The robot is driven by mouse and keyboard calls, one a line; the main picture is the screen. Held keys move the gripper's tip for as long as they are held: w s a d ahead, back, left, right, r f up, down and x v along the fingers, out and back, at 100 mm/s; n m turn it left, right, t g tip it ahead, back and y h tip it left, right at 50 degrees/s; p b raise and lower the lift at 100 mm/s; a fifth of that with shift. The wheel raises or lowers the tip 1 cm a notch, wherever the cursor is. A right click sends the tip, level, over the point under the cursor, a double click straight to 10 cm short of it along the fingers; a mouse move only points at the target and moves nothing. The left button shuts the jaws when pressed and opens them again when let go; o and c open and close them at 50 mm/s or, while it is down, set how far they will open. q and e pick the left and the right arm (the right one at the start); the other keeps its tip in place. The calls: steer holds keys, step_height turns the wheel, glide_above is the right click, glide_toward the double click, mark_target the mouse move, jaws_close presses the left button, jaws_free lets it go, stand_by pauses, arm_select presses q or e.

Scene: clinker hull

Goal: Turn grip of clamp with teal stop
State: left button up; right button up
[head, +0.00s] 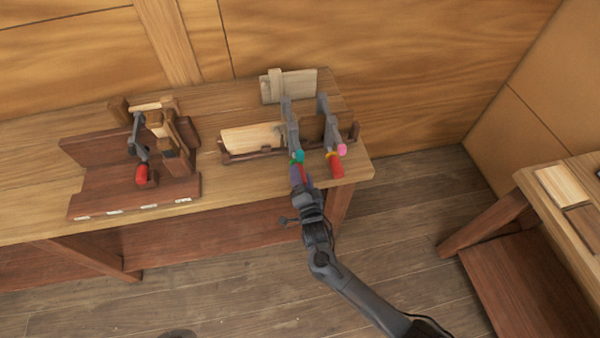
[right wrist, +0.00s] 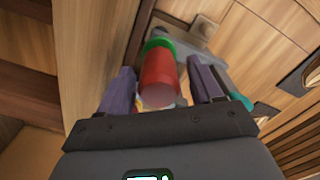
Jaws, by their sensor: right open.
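The clamp with the teal stop (head: 298,157) is a grey bar clamp in the rack on the bench. In the right wrist view its red grip (right wrist: 159,78) has a green collar (right wrist: 160,44) behind it. A teal piece (right wrist: 241,96) shows right of the fingers. My right gripper (head: 300,176) is at the bench's front edge, at the grip. Its two purple fingers stand apart on either side of the red grip, with gaps visible. In the head view the gripper mostly hides this grip. My left gripper is not in view.
A second clamp with a pink stop (head: 341,149) and red grip (head: 335,166) stands close on the right. A wooden jig (head: 88,178) holding another red-gripped clamp (head: 141,174) is at the left. A pale board (head: 252,137) leans in the rack (head: 232,157).

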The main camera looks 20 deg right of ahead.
steer(key=shift+w+d, duration=0.15)
steer(key=shift+w, duration=0.8)
steer(key=shift+c, duration=0.4)
steer(key=c, duration=0.9)
